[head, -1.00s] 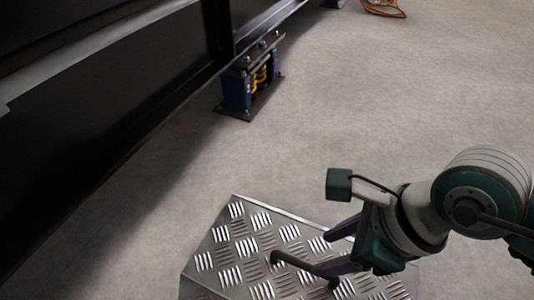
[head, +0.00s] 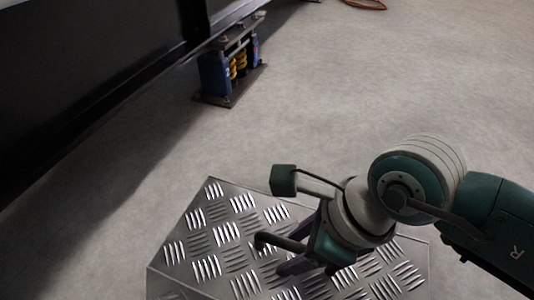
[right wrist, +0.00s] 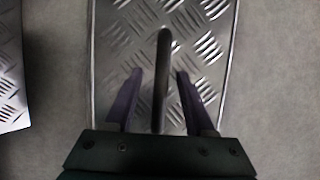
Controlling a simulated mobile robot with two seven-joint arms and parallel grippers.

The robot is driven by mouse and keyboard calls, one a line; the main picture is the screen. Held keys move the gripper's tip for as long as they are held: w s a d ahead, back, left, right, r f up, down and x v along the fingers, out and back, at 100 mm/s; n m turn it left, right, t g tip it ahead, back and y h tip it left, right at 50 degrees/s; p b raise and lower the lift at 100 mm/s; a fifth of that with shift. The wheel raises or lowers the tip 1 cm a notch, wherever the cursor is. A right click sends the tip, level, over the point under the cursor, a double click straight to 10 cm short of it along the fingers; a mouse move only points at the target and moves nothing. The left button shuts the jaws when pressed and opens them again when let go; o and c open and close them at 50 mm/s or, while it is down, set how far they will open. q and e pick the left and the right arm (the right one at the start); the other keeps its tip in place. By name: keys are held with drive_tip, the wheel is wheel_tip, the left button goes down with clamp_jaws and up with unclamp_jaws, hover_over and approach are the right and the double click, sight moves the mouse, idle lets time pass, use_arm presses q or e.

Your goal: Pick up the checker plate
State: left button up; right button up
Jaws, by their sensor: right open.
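The checker plate (head: 195,240) is a silver metal sheet with raised tread marks, lying low at the bottom of the head view. A dark bar handle (head: 262,240) stands up from it. My right gripper (head: 287,252) is open over the plate at the handle, its arm coming in from the right. In the right wrist view the handle (right wrist: 163,45) runs between the two purple fingers of my right gripper (right wrist: 160,75), with a gap on both sides. The plate (right wrist: 115,45) shows beneath. The handle's far end is hidden in the head view. My left gripper is not in view.
A blue mount with yellow springs (head: 215,75) stands on the floor beside a black frame (head: 80,90) at the upper left. An orange cable (head: 366,4) lies at the top. Another tread-patterned piece (right wrist: 10,75) shows at the wrist view's left edge. Grey floor is clear at right.

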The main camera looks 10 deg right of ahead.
drive_tip(key=shift+r, duration=0.1)
drive_tip(key=shift+c, duration=0.3)
clamp_jaws()
idle(0.9)
drive_tip(key=shift+w+r, duration=0.1)
